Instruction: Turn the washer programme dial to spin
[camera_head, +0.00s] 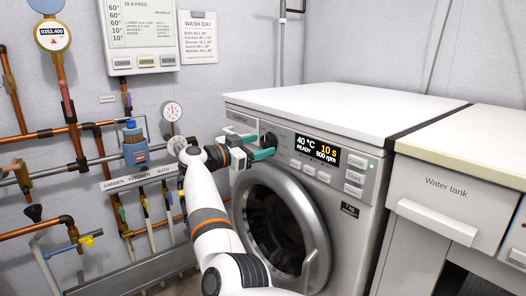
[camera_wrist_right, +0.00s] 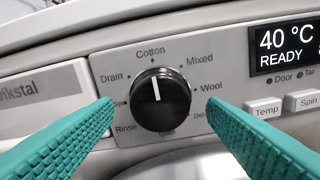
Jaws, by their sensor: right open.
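The programme dial (camera_wrist_right: 160,92) is a round black knob with a white pointer line, aimed almost straight up at Cotton. It also shows in the head view (camera_head: 269,140), partly hidden by my gripper. Around it are the labels Drain, Cotton, Mixed, Wool and Rinse; a label beginning "Sp" at its left is partly covered by a finger. My right gripper (camera_wrist_right: 162,107) has teal fingers, open, one on each side of the dial with visible gaps in the picture. It also shows in the head view (camera_head: 258,147). My left gripper is not in view.
The washer's display (camera_head: 317,149) reads 40 °C, READY, 10 s, 800 rpm, with several buttons below and beside it. The round door (camera_head: 322,250) is below the dial. Copper pipes and gauges (camera_head: 172,111) line the wall at left; a water tank cabinet (camera_head: 452,190) stands at right.

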